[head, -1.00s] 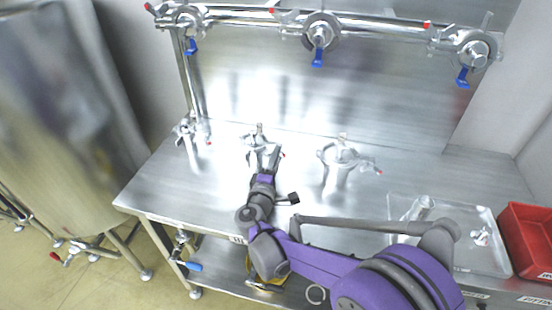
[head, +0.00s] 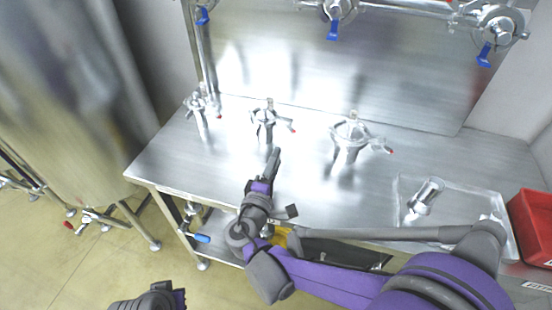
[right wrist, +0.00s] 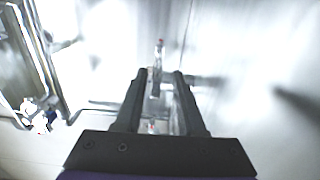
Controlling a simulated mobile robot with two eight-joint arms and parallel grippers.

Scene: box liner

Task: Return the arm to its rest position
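My right arm, purple and grey, reaches in from the lower right over the front edge of the steel table (head: 215,172). Its gripper (head: 275,157) is above the table, in front of a steel clamp fitting (head: 265,122) and apart from it. In the right wrist view the two dark fingers (right wrist: 160,78) stand apart with a gap between them, and nothing is held. A thin upright fitting (right wrist: 157,55) shows beyond the gap. Part of my left arm (head: 150,299) shows at the bottom edge; its fingertips cannot be made out.
Two more clamp fittings stand on the table, at left (head: 200,112) and right (head: 349,137). A clear tray (head: 408,190) holding metal parts and a red bin (head: 535,225) are at the right. Pipes with blue-handled valves (head: 333,28) run along the back.

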